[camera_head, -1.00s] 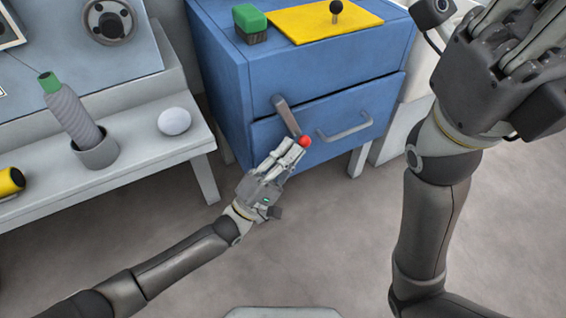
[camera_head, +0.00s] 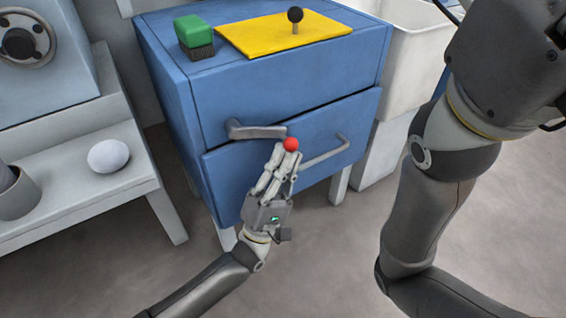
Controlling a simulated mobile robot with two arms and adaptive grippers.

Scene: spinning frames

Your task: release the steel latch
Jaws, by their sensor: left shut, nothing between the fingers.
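The steel latch (camera_head: 258,132) is a grey lever with a red ball (camera_head: 291,144) at its free end. It pivots on the blue cabinet's front and lies nearly level along the top edge of the lower drawer (camera_head: 245,180). My left gripper (camera_head: 286,154) is shut, with its fingertips just under the red ball, at or against it. Nothing shows held between the fingers. My right gripper's body (camera_head: 505,55) is at the top right; its fingers are out of the picture.
The blue cabinet (camera_head: 175,110) bears a green-topped brush-like block (camera_head: 193,32) and a yellow board (camera_head: 260,38) with a black knob (camera_head: 295,15). A drawer handle (camera_head: 325,154) is right of my fingers. A white bench (camera_head: 130,180) with an egg-like object (camera_head: 108,156) stands left.

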